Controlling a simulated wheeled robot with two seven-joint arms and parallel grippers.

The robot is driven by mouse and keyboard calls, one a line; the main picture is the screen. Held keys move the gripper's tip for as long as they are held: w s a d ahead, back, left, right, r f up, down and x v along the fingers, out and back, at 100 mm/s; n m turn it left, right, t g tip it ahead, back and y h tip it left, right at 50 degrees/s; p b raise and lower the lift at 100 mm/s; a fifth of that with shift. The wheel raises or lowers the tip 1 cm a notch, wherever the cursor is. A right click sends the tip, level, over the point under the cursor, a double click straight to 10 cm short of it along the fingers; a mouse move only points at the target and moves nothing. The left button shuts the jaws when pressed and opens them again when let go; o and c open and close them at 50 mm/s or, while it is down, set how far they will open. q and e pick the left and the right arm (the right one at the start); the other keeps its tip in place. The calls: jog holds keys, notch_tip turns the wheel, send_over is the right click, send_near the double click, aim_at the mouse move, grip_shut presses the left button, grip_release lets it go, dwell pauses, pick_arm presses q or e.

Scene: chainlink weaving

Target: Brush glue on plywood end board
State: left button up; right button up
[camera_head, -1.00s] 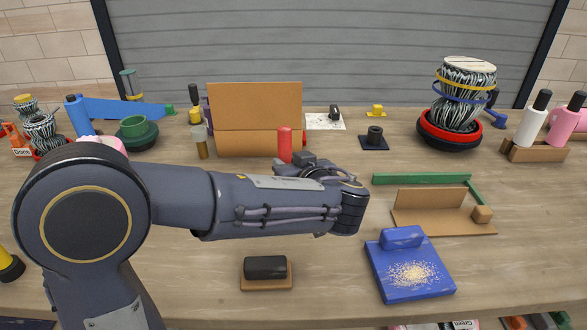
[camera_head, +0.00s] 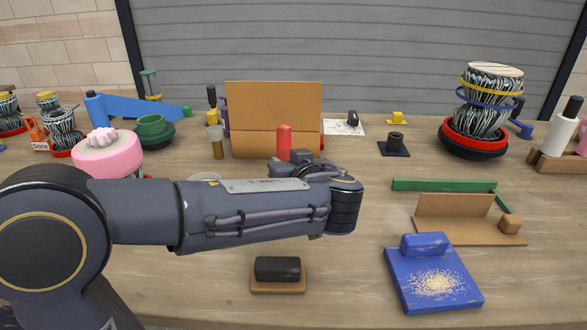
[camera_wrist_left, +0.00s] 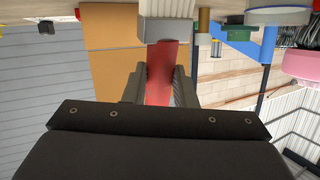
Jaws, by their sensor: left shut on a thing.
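My left gripper (camera_wrist_left: 160,88) is shut on a red handle-like piece (camera_wrist_left: 161,70), which fits a brush handle. In the head view, the red piece (camera_head: 284,140) rises upright above the gripper, in front of an upright brown board (camera_head: 273,96). The arm hides the fingers and whatever is below the red piece, so I cannot see bristles or glue. The brown board also shows behind the fingers in the upside-down left wrist view (camera_wrist_left: 105,65). Another brown board (camera_head: 455,205) stands on a flat base at the right. I cannot tell which is the end board. My right gripper is not in view.
A blue block with tan grains (camera_head: 422,292) and a black block on a brown base (camera_head: 277,270) lie at the front. A green bar (camera_head: 445,186), a drum in a red ring (camera_head: 490,100) and a pink drum (camera_head: 107,152) stand around.

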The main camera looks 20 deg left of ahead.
pick_arm(q)
jog(key=shift+s+a+b, duration=0.15)
jog(key=shift+a+b, duration=0.25)
jog(key=shift+a, duration=0.15)
jog(key=shift+s+a+b, duration=0.15)
jog(key=shift+a+b, duration=0.25)
jog(key=shift+a, duration=0.1)
jog(key=shift+s+a+f+b, duration=0.1)
jog(key=shift+s+a+b, duration=0.05)
jog(key=shift+a+b, duration=0.45)
jog(key=shift+s+a+f+b, duration=0.15)
jog(key=shift+a+b, duration=0.25)
jog(key=shift+b, duration=0.25)
jog(key=shift+s+a+r, duration=0.1)
jog(key=shift+a, duration=0.15)
